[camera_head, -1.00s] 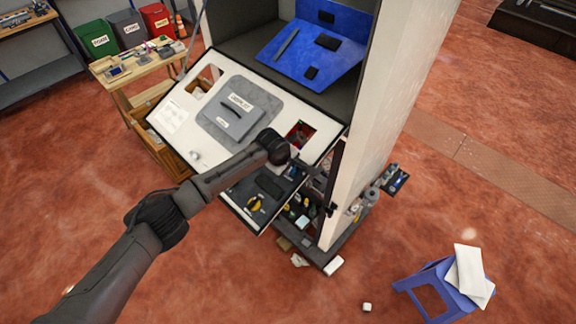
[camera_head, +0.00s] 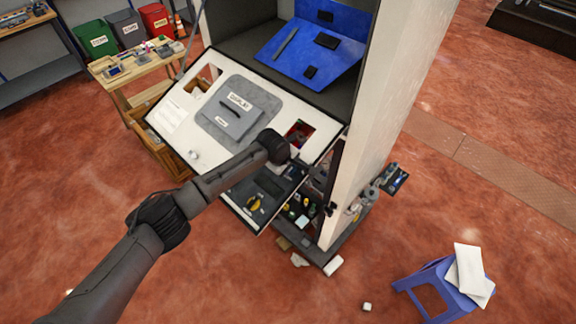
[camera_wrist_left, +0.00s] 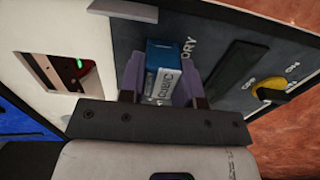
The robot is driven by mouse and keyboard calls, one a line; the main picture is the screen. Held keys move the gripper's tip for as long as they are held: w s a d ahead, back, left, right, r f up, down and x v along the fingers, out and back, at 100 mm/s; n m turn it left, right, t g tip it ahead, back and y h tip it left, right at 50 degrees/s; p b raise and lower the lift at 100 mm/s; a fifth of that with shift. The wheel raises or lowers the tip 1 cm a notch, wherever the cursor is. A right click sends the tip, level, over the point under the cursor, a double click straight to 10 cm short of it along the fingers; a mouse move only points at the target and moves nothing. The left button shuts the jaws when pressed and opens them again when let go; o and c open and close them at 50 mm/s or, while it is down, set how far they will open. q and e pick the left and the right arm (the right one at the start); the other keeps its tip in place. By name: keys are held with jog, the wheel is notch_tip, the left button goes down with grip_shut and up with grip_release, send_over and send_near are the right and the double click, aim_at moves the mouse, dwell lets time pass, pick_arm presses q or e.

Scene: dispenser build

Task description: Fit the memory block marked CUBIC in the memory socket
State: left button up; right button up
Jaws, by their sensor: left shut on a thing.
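The CUBIC memory block (camera_wrist_left: 160,82), blue at its top with a white lettered face, is held between the two purple-grey fingers of my left gripper (camera_wrist_left: 163,75) in the left wrist view. The gripper is shut on it, over the dark panel with a partly covered label ending in "ORY". The memory socket itself is hidden behind the block and fingers, so I cannot tell whether the block is in it. In the head view my left arm reaches the cabinet, and its wrist hides the gripper and block. My right gripper is not in view.
Beside the block, the panel has a black raised bar (camera_wrist_left: 237,72) and a yellow OFF/ON knob (camera_wrist_left: 269,90). A cut-out with a green light (camera_wrist_left: 81,64) lies left. The DISPLAY cover (camera_head: 238,115) is on the sloping white panel. A blue stool (camera_head: 440,283) stands on open floor.

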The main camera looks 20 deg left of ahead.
pick_arm(q)
jog(key=o, duration=1.1)
jog(key=shift+o, duration=0.3)
jog(key=o, duration=0.4)
jog(key=shift+r, duration=0.15)
jog(key=shift+p+v, duration=1)
jog(key=shift+v, duration=1.8)
